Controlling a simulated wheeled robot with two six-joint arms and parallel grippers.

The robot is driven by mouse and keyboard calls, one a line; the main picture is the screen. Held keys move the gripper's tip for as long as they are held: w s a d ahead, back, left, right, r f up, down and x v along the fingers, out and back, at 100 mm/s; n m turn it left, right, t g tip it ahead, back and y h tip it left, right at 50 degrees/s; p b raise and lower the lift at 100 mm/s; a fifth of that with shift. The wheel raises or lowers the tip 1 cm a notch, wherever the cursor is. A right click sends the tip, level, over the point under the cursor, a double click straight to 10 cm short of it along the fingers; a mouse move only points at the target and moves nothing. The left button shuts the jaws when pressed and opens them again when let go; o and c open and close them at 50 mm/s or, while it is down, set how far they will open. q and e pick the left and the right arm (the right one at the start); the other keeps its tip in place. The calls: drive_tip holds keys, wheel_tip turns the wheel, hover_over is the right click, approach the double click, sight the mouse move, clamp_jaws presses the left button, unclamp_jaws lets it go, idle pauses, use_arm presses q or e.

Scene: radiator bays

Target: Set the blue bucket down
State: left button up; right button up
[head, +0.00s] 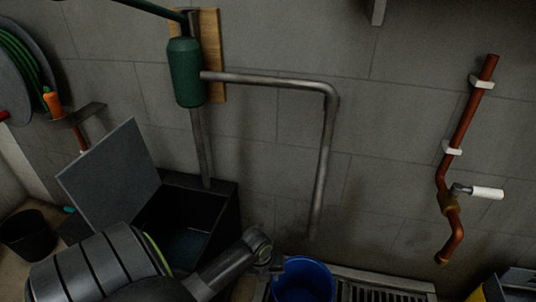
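The blue bucket (305,283) is at the bottom middle of the head view, upright and cut off by the lower edge. It appears over the left part of a slatted grate (385,291); whether it rests on it or hangs above it I cannot tell. My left arm comes in from the lower left, and my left gripper (274,267) is at the bucket's left rim. The fingers are small and dark, so whether they are closed on the rim or handle is unclear. My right gripper is not in view.
A grey pump pipe (325,150) hangs down above the bucket from a green pump body (186,72). An open dark box (190,222) with a raised lid (110,175) stands left. A copper pipe with a white-handled valve (487,193) is on the right wall. A black bucket (27,235) stands far left.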

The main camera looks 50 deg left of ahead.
use_arm(q)
drive_tip(key=s+d+r+n+t, duration=0.4)
drive_tip(key=r+n, duration=0.4)
drive_tip(key=n, duration=0.6)
drive_tip(key=s+d+r+n+t, duration=0.4)
drive_tip(key=r+n, duration=0.4)
drive_tip(key=n, duration=0.6)
drive_tip(key=shift+d+r+n+y, duration=0.3)
drive_tip(key=shift+r+n, duration=0.05)
drive_tip(key=shift+n, duration=0.05)
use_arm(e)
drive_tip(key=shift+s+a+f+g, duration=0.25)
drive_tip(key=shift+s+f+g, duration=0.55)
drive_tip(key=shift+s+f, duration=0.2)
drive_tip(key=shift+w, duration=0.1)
